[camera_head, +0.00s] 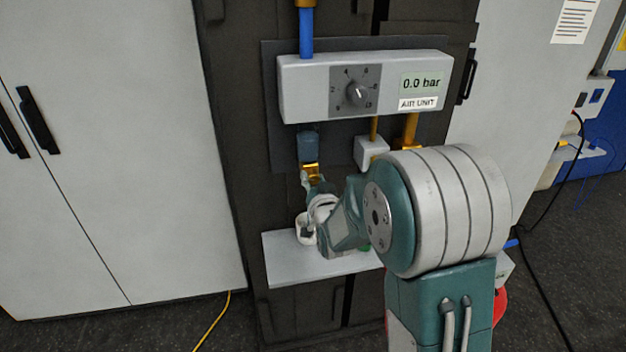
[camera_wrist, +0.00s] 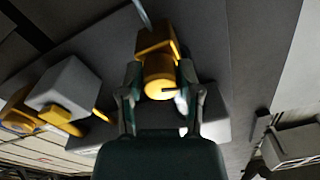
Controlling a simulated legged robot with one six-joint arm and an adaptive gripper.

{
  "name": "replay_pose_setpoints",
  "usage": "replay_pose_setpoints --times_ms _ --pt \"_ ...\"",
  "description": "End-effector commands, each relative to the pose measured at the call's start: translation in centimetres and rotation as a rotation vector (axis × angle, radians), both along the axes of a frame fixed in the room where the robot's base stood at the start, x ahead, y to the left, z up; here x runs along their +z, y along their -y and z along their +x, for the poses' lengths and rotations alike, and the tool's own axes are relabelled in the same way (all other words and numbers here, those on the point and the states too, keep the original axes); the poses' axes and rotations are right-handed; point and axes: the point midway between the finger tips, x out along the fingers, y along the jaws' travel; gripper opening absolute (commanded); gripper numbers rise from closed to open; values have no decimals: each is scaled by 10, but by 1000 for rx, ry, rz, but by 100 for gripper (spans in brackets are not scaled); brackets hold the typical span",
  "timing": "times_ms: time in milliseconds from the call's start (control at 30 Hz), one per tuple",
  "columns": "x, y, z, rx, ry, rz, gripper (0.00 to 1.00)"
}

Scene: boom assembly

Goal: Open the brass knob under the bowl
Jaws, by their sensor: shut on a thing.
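The dark blue bowl (camera_head: 308,146) hangs under the left end of the white air unit (camera_head: 300,88). The brass knob (camera_head: 312,169) sits directly below it. In the wrist view the knob (camera_wrist: 159,78) is a short yellow cylinder in front of a squarer brass block. My gripper (camera_head: 310,180) reaches it from below, and its two fingers (camera_wrist: 160,88) close on either side of the knob. The finger contact is partly hidden in the head view by my own wrist. The bowl is not clearly seen in the wrist view.
The unit's display (camera_head: 422,83) reads 0.0 bar, and a round dial (camera_head: 357,93) is beside it. A small white block (camera_head: 371,152) hangs to the right of the knob.

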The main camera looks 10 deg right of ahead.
Motion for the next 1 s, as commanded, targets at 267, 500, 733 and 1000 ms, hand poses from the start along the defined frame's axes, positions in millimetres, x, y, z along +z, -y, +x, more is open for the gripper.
replay_pose_setpoints --times_ms 267,500,733,1000 --pt "6 0 2 0 16 261 0" --pt "6 0 2 1 16 490 0" --pt "6 1 2 0 15 709 0" --pt "5 2 2 0 14 966 0"
